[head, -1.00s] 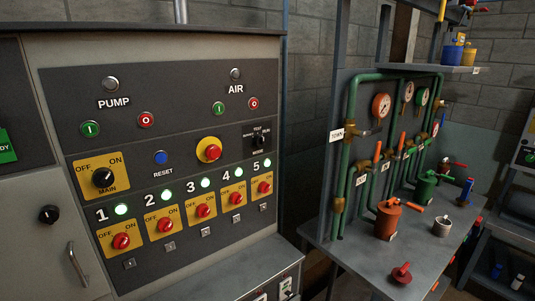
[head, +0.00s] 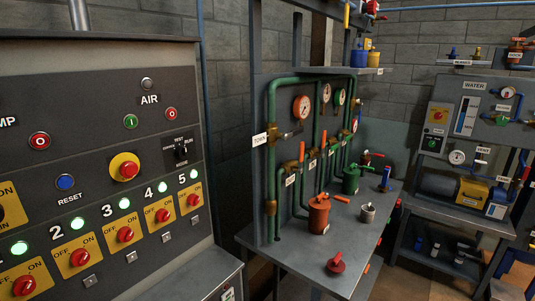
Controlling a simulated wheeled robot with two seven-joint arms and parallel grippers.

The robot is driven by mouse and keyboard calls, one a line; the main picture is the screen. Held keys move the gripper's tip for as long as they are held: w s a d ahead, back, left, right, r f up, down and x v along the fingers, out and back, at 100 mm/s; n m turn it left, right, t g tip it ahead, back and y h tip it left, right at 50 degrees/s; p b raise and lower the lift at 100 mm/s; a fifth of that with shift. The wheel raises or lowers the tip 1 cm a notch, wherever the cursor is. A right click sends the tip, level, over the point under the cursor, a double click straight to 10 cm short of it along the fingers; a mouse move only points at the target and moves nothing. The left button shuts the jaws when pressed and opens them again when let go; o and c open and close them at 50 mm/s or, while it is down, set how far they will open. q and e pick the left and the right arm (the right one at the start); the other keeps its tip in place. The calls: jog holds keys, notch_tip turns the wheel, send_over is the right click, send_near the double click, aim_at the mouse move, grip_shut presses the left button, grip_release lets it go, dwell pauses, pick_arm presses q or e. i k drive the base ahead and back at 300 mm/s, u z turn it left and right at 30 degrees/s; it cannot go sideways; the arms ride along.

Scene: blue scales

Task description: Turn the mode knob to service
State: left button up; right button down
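The mode knob (head: 181,150) is a small black knob on a dark plate at the upper right of the control panel (head: 100,110), in the head view. Small white lettering surrounds it; "TEST" shows above it, and the other labels are too small to read surely. Its exact pointer direction is hard to tell. Neither of my grippers is in the head view.
Red switches numbered up to 5, with lit green lamps, line the panel's lower part. A red emergency button (head: 124,168) on yellow sits left of the knob. A grey bench (head: 300,265) with green pipes stands to the right. A WATER panel (head: 470,115) is farther right.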

aim_at(182, 152)
jog(key=z, duration=1.4)
jog(key=i, duration=1.7)
jog(key=u, duration=2.3)
